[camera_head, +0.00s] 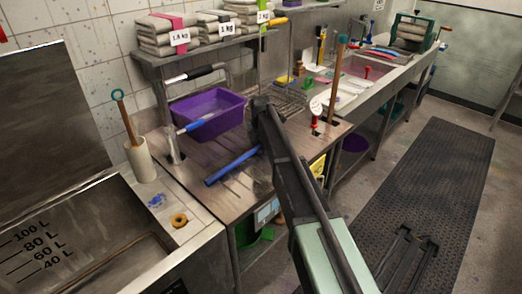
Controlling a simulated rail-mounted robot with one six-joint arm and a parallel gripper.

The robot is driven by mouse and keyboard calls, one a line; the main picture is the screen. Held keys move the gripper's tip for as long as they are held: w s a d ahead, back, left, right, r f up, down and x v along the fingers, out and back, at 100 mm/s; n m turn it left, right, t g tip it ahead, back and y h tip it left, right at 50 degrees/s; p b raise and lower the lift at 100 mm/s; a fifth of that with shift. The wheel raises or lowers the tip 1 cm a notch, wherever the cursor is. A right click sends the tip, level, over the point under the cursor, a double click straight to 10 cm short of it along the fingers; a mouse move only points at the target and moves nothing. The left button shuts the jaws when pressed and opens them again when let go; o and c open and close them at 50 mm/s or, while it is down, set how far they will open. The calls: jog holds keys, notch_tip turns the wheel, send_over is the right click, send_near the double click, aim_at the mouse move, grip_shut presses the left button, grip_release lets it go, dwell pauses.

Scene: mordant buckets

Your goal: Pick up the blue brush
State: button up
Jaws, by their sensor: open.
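A long blue object (232,166), which may be the blue brush, lies slantwise on the slatted steel bench. I cannot make out bristles on it. Another blue-handled thing (200,121) lies across the purple tub (222,112) behind it; I cannot tell whether that is a brush. My gripper (262,104) is at the far end of my dark arm, at the right of the tub and above the bench, apart from the long blue object. It is open and seems empty. Its fingertips are hard to make out against the arm.
A metal tap post (173,146) stands left of the tub. A white cylinder (141,158) holds a wooden-handled stick. A tan ring (179,220) lies on the left ledge by the steel vat (85,258). Sinks are behind right.

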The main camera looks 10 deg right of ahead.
grip_shut()
jog(key=shift+r, duration=0.15)
notch_tip(320, 180, up, 20)
jog(key=p, duration=2)
